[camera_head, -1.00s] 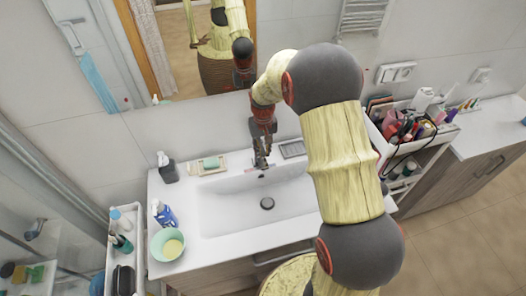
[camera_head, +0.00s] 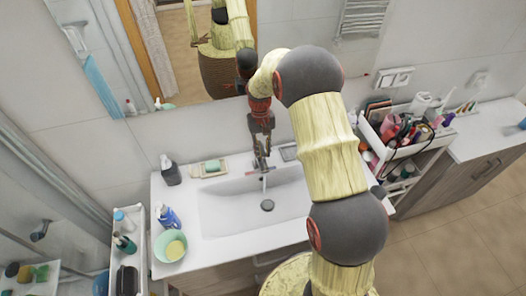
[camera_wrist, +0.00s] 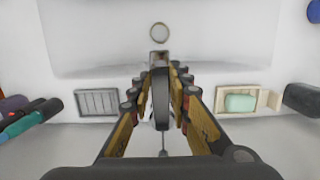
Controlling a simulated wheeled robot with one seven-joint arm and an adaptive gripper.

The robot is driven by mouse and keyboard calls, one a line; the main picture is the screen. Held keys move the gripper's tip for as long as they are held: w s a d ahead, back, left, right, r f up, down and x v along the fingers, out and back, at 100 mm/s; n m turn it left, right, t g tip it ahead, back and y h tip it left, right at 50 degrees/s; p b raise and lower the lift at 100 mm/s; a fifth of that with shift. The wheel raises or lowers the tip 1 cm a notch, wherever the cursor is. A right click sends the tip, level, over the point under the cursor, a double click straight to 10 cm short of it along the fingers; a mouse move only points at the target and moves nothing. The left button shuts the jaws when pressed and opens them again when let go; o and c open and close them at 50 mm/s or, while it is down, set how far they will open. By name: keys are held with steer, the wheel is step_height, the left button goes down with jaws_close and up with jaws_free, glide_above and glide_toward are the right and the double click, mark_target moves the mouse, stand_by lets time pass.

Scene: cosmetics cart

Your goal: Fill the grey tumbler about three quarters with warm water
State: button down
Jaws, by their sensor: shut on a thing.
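My gripper (camera_head: 262,164) points down at the tap behind the basin, its fingers shut around the tap's dark lever. In the wrist view my gripper (camera_wrist: 161,82) has a finger on each side of the dark lever (camera_wrist: 162,105), and the spout end (camera_wrist: 159,61) shows beyond it. A thin pale streak (camera_head: 264,186) below the spout looks like running water. The white basin (camera_head: 222,215) has its round drain (camera_head: 267,205) in view, with nothing standing in it. I cannot make out a grey tumbler in either view.
A soap dish (camera_head: 209,169) and a dark dispenser (camera_head: 170,172) stand left of the tap. A green bowl (camera_head: 171,247) and a blue bottle (camera_head: 168,217) stand on the counter's left. A crowded white cart (camera_head: 405,160) stands at the right. The mirror is close behind the tap.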

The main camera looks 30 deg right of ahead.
steer(key=c, duration=1.6)
jaws_free()
steer(key=shift+c, duration=0.2)
steer(key=shift+r, duration=0.15)
step_height(320, 180, up, 12)
steer(key=w, duration=0.2)
steer(key=shift+d+f, duration=0.25)
